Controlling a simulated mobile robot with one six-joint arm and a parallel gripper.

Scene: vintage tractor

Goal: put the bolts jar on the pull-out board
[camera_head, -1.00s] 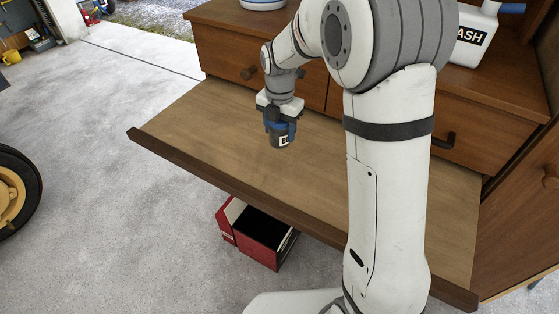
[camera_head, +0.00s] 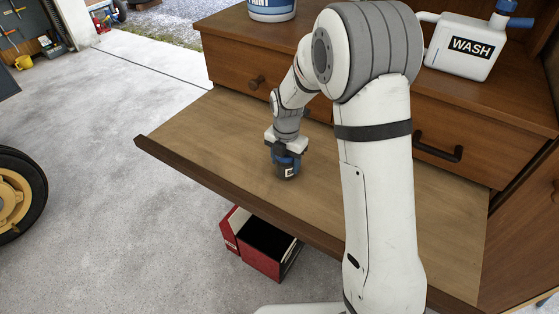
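The bolts jar (camera_head: 288,173) is a small dark jar with a blue upper part and a white label with a dark mark. My gripper (camera_head: 287,157) is around its top from above, shut on it. The jar is upright, at or just above the pull-out board (camera_head: 210,130), left of the board's middle. I cannot tell for sure whether its base touches the wood. The pull-out board is a flat brown wooden shelf with a darker front edge, below the cabinet's drawers.
A paint tin (camera_head: 271,8) and a white WASH jug (camera_head: 464,46) stand on the cabinet top behind. Drawer handles (camera_head: 437,148) stick out above the board. A red box file (camera_head: 262,246) is on the floor below. The board's left part is clear.

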